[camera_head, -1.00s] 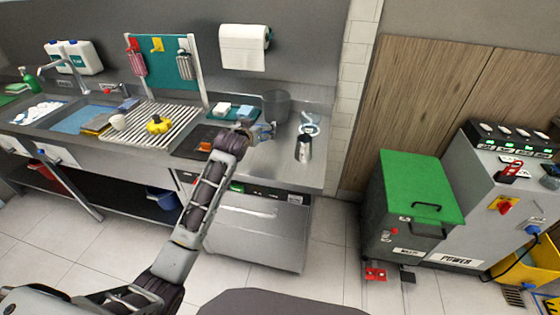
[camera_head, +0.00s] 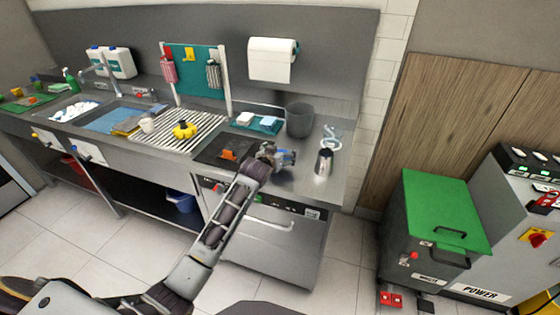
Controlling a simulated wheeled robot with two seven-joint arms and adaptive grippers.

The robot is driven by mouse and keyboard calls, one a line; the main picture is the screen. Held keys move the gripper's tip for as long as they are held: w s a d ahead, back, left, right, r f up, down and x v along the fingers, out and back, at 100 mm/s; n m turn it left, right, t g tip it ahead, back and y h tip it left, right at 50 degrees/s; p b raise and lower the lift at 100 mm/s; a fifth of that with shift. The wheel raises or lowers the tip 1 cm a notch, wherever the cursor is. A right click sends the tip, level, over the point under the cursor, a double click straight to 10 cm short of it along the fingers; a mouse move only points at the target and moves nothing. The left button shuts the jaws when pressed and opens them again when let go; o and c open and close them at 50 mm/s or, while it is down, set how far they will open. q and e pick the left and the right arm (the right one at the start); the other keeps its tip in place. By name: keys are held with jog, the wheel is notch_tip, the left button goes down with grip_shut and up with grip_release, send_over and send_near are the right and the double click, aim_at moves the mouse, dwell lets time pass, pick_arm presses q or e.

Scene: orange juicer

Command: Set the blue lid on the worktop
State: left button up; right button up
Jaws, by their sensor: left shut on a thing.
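My left gripper (camera_head: 272,153) is over the worktop (camera_head: 303,183), reaching in from below. It is shut on a small blue thing (camera_head: 287,157), which appears to be the blue lid. The gripper's fingers hide part of it. I cannot tell whether the lid touches the worktop or is just above it. My right gripper is not in view.
A silver canister (camera_head: 324,162) stands right of the gripper, and a grey bin (camera_head: 299,121) stands behind it. A dark mat (camera_head: 213,149) with an orange thing (camera_head: 228,155) lies to the left. Bare steel lies between gripper and canister.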

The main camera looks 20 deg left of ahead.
pick_arm(q)
jog(key=shift+f, duration=0.1)
jog(key=shift+f, duration=1.8)
jog(key=shift+f, duration=0.1)
jog(key=o, duration=0.5)
jog(key=shift+s, duration=0.1)
jog(key=shift+v, duration=5.9)
